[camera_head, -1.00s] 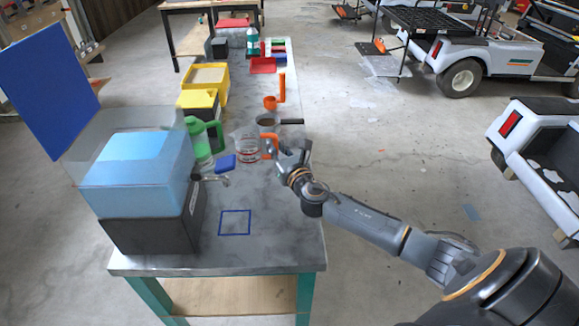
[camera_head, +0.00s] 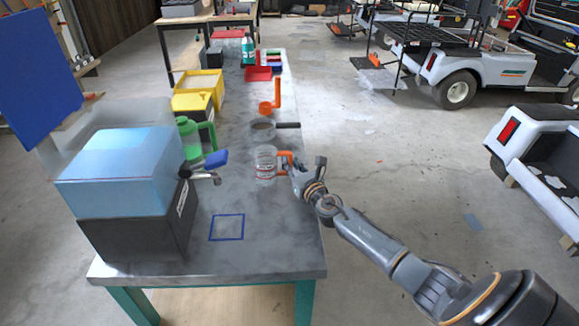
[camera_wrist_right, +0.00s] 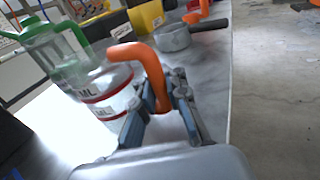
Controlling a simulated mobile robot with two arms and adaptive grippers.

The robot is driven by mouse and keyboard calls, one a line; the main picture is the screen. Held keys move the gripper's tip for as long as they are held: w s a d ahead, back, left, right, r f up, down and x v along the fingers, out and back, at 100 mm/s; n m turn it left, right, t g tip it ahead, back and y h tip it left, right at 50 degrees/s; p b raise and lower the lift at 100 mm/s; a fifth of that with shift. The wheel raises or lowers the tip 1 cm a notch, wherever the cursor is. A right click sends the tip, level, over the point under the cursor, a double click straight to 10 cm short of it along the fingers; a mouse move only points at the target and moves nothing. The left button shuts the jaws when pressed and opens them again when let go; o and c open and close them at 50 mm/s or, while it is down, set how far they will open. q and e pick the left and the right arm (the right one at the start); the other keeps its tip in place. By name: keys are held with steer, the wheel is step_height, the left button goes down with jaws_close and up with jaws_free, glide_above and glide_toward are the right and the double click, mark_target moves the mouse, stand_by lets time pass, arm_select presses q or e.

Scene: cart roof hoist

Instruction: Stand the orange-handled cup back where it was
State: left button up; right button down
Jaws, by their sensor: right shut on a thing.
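The clear cup (camera_head: 264,166) with red bands and an orange handle stands upright at the right side of the workbench. My right gripper (camera_head: 291,168) is shut on its orange handle from the right. In the right wrist view the fingers (camera_wrist_right: 160,112) close around the handle's lower part, and the cup's clear body (camera_wrist_right: 112,100) is to their left. I cannot tell whether its base touches the bench. A blue square outline (camera_head: 227,228) on the bench top is empty, nearer me and left of the cup. My left gripper is out of view.
A dispenser with a blue tank (camera_head: 125,170), a metal spout (camera_head: 206,177) and a blue paddle (camera_head: 215,159) stands at left. A green-lidded pitcher (camera_head: 190,145), a dark-handled pan (camera_head: 263,130) and an orange scoop (camera_head: 267,107) stand behind. The bench's front right is clear.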

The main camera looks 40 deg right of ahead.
steer(key=shift+r, duration=0.1)
steer(key=c, duration=1.4)
jaws_free()
steer(key=shift+f, duration=0.2)
steer(key=shift+o, duration=0.2)
steer(key=shift+r, duration=0.1)
steer(key=shift+r, duration=0.25)
steer(key=s, duration=0.3)
steer(key=s+a, duration=0.1)
steer(key=s, duration=0.6)
steer(key=shift+s+a+f, duration=0.2)
steer(key=shift+f, duration=0.05)
steer(key=shift+s+a, duration=0.1)
steer(key=shift+s, duration=0.7)
